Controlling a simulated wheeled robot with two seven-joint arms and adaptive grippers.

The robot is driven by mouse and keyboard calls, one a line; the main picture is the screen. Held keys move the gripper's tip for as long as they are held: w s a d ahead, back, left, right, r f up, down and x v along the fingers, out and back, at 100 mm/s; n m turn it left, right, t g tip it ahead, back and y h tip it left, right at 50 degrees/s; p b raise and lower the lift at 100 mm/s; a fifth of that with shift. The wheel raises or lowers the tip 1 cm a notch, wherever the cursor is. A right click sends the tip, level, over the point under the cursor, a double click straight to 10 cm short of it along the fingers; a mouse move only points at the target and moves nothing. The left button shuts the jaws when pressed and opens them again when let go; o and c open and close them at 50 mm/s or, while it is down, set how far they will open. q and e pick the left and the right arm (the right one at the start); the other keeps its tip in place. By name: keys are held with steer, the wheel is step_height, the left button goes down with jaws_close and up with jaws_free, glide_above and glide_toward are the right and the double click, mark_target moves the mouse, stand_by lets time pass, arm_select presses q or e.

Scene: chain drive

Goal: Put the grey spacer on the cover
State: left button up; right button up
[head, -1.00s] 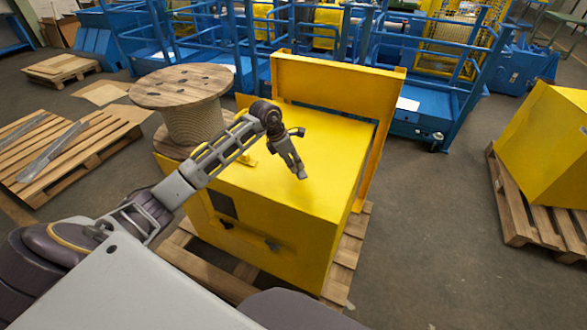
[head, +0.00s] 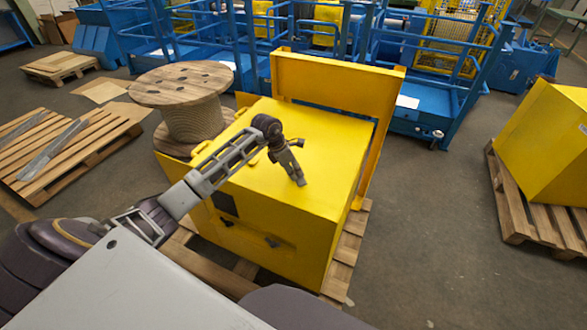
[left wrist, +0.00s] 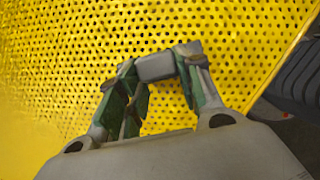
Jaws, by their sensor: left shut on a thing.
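The grey spacer (left wrist: 156,67) is a small grey block between my left fingertips in the left wrist view. My left gripper (head: 301,181) is shut on it, above the yellow top of a large box, the cover (head: 317,140). In the left wrist view the cover (left wrist: 225,35) shows as a yellow perforated sheet behind the gripper (left wrist: 158,64). I cannot tell whether the spacer touches the cover. In the head view the spacer is too small to make out. My right gripper is not in view.
A yellow upright panel (head: 335,88) stands along the box's back edge. A wooden cable spool (head: 192,118) stands at its left. The box rests on a wooden pallet (head: 345,262). Blue railed platforms (head: 420,100) stand behind. Another yellow box (head: 550,140) is at the right.

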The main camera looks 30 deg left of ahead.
arm_select(q)
steer(key=o, duration=1.1)
steer(key=b+v, duration=0.1)
steer(key=v, duration=1.1)
steer(key=shift+b, duration=0.4)
